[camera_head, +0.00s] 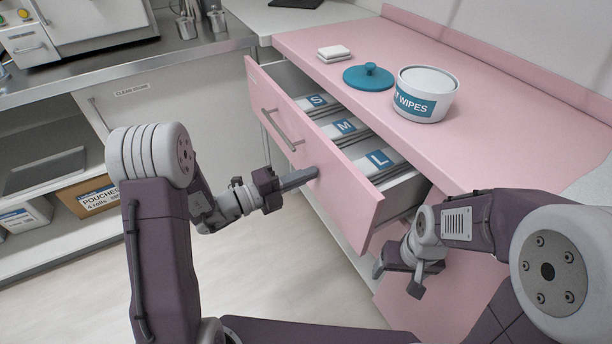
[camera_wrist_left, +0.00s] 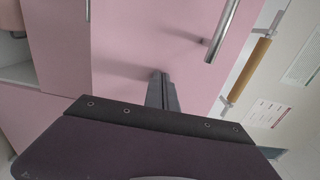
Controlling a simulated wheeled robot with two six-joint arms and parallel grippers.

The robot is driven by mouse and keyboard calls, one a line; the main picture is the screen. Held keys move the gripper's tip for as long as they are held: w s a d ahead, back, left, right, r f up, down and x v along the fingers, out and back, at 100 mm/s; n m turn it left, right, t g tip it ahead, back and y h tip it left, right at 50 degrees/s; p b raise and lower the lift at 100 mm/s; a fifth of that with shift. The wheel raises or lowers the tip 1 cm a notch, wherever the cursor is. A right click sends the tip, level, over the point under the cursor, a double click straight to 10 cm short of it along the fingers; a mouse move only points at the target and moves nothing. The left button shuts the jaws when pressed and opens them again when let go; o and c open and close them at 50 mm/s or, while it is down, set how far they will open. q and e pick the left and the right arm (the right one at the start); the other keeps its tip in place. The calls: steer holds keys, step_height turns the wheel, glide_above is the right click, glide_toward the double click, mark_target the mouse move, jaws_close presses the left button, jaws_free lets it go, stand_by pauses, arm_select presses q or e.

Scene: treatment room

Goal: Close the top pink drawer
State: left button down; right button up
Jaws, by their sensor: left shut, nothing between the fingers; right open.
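The top pink drawer (camera_head: 345,195) is pulled out from the cabinet in the head view, with packs marked S, M and L inside. Its metal handle (camera_head: 281,130) is on the left part of the front. My left gripper (camera_head: 314,173) is shut and empty, its fingertips at the drawer front to the right of the handle. In the left wrist view the fingers (camera_wrist_left: 161,82) point at the pink front, with the handle (camera_wrist_left: 222,32) to the right; whether they touch is hard to tell. My right gripper (camera_head: 396,280) is open and empty, low by the drawer's near end.
A tub of wipes (camera_head: 421,105), a blue lid (camera_head: 369,76) and a small white stack (camera_head: 334,52) are on the pink counter (camera_head: 487,130). A steel bench (camera_head: 110,67) with a lower shelf stands at the left. The floor (camera_head: 240,245) before the drawer is clear.

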mark_target(357, 162)
arm_select(q)
steer(key=shift+d, duration=0.1)
steer(key=p+x, duration=0.5)
steer(key=x, duration=0.9)
steer(key=shift+d, duration=0.1)
steer(key=shift+w+d, duration=0.45)
steer(key=shift+d, duration=0.05)
steer(key=shift+r, duration=0.15)
steer(key=shift+r, duration=0.1)
